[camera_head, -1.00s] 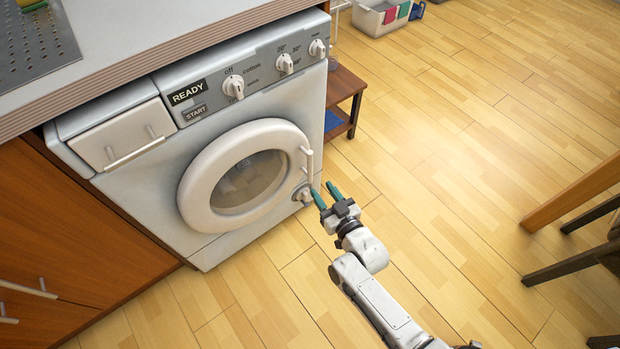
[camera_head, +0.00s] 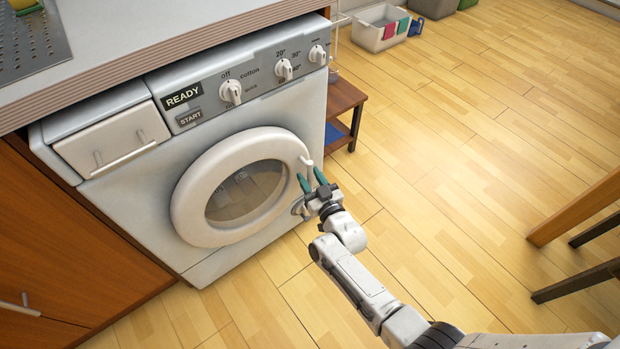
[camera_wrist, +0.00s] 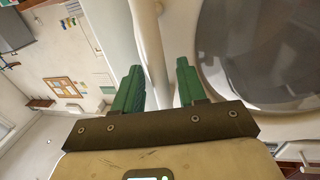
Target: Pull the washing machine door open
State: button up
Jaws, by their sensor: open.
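The white washing machine (camera_head: 255,112) stands under the counter. Its round door (camera_head: 190,200) with a dark glass window looks shut. The door handle is a white upright bar on the door's right side, mostly hidden behind my gripper in the head view. My gripper (camera_head: 312,183) has green fingers and is at the door's right edge, by the handle. In the wrist view the handle bar (camera_wrist: 152,50) runs between the two open fingers of my gripper (camera_wrist: 159,82). I cannot tell whether either finger touches it. The door's glass (camera_wrist: 265,50) is to the right there.
A small wooden shelf (camera_head: 345,98) stands right of the machine. A light bin (camera_head: 375,28) with coloured cloths is behind it. Dark chair or table legs (camera_head: 575,282) stand at the right. The wooden floor (camera_head: 450,150) between is clear.

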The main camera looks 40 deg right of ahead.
jog(key=shift+w, duration=0.25)
grip_shut()
dwell(0.5)
